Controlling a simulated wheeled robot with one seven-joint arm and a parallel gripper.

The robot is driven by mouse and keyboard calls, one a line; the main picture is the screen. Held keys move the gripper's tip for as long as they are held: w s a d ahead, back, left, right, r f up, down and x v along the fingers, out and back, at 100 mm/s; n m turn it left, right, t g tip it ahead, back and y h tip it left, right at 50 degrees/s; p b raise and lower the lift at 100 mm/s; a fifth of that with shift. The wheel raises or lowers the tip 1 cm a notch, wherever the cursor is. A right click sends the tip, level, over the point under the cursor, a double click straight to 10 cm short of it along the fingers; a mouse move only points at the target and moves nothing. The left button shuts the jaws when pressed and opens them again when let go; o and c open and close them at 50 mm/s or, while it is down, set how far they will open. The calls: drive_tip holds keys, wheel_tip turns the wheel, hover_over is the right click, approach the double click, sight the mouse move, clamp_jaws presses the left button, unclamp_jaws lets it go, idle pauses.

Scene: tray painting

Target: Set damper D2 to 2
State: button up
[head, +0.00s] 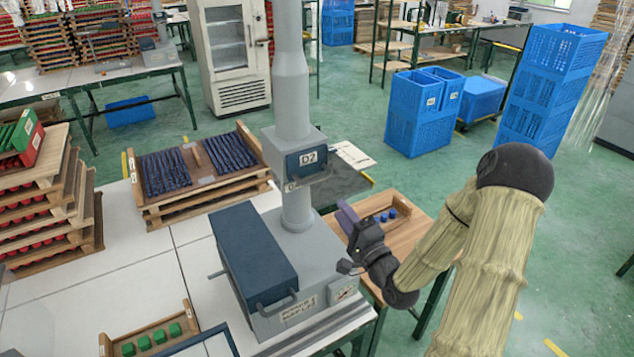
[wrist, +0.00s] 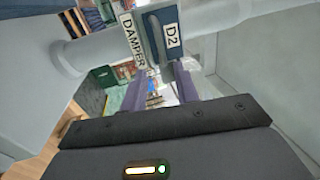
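Damper D2 is a dark blue plate (head: 307,160) labelled D2 on a grey box around the upright grey duct (head: 293,95). A small scale plate below it is only partly readable, and I cannot tell its setting. In the wrist view, the blue damper plate (wrist: 153,38) fills the top middle, with DAMPER and D2 labels. My gripper (head: 346,214) is right of the duct and lower in the picture than the plate. In the wrist view my gripper (wrist: 160,82) has its two purple-grey fingers apart, with nothing seen between them but background.
The duct rises from a grey machine with a dark blue lid (head: 252,255) on a white table. A wooden rack (head: 205,200) of dark blue pieces stands left. A small wooden table (head: 405,238) lies behind my gripper. Blue crates (head: 420,125) stand farther back on the green floor.

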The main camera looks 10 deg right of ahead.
sight(317, 178)
drive_tip(key=p+x, duration=0.4)
drive_tip(key=x, duration=0.9)
drive_tip(key=shift+p, duration=0.3)
drive_tip(key=shift+w, duration=0.1)
clamp_jaws()
